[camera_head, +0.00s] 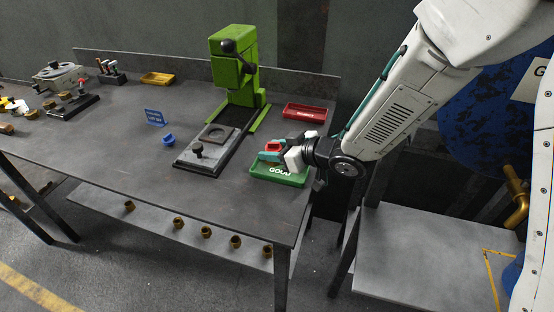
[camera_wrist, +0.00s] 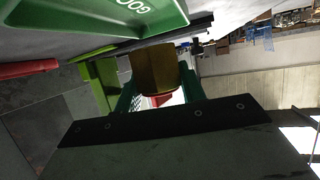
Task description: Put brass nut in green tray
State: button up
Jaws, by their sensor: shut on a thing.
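My gripper (camera_head: 268,153) is shut on the brass nut (camera_wrist: 156,68), which shows as a dark gold block between the teal fingers in the wrist view. In the head view the nut cannot be made out at the fingers. The green tray (camera_head: 286,181), marked GOOD, lies at the right front of the bench. My gripper overlaps the tray's far left part in the head view and appears raised above the bench. The tray also shows at the top left of the wrist view (camera_wrist: 95,20), to one side of the nut.
A red tray (camera_head: 305,112) lies behind the green one. A green press (camera_head: 236,65) stands at the back, with a dark fixture (camera_head: 205,158) before it. A blue cup (camera_head: 168,140) and blue sign (camera_head: 154,117) stand left. Several brass pieces (camera_head: 206,232) lie on the lower shelf.

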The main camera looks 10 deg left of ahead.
jog(key=shift+w+d, duration=0.15)
jog(key=shift+d, duration=0.25)
jog(key=shift+f, duration=1.75)
jog(key=shift+f, duration=0.2)
jog(key=o, duration=1.3)
jog(key=shift+r, duration=0.1)
jog(key=shift+d+r, duration=0.15)
jog(key=shift+d, duration=0.05)
jog(key=v, duration=1.1)
jog(key=shift+s+d, duration=0.2)
jog(key=shift+s, duration=0.05)
